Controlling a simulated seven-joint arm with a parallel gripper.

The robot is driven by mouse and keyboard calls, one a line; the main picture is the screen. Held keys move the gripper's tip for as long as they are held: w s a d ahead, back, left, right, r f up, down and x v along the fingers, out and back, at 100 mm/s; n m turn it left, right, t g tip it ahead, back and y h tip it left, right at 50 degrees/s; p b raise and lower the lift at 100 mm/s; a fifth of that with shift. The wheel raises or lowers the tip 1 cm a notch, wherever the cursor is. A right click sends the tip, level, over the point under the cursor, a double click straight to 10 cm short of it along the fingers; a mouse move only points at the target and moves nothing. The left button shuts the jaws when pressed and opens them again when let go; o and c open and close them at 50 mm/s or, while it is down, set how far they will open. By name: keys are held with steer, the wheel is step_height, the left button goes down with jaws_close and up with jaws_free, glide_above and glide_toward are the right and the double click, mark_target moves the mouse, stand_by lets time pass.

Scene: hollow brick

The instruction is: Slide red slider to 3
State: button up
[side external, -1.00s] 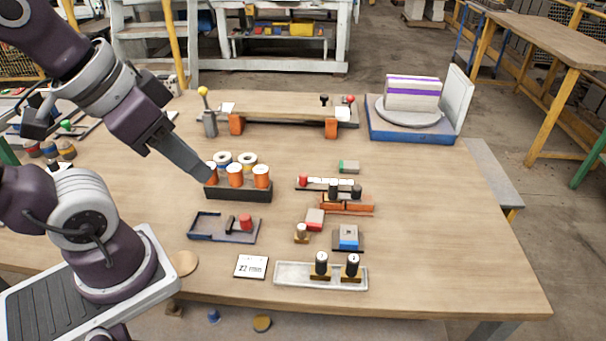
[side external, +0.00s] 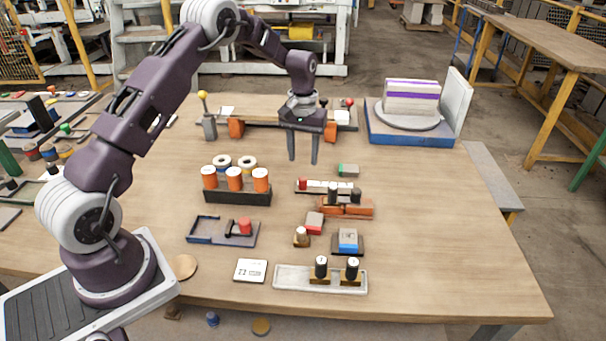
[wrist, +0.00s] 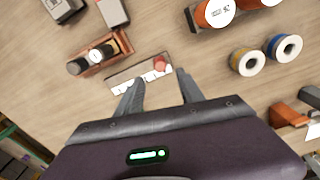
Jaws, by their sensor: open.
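A red knob (side external: 303,184) sits at the left end of a narrow white marked strip (side external: 330,186) in the middle of the table. In the wrist view the red knob (wrist: 160,63) is at the right end of the white strip (wrist: 126,85); the marks are too small to read. A second red knob (side external: 245,226) sits on a blue-grey slotted tray (side external: 207,230) nearer the front. My gripper (side external: 304,162) is open and empty, pointing down above the table near the white strip. In the wrist view its fingers (wrist: 159,79) straddle part of the strip from above.
An orange block with black pegs (side external: 347,206) stands close in front of the strip. A rack of orange spools (side external: 237,195) stands to its left.

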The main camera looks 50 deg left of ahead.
mark_target(303, 178)
step_height(303, 178, down, 7)
steer(key=shift+f, duration=0.1)
jaws_close()
stand_by(1.5)
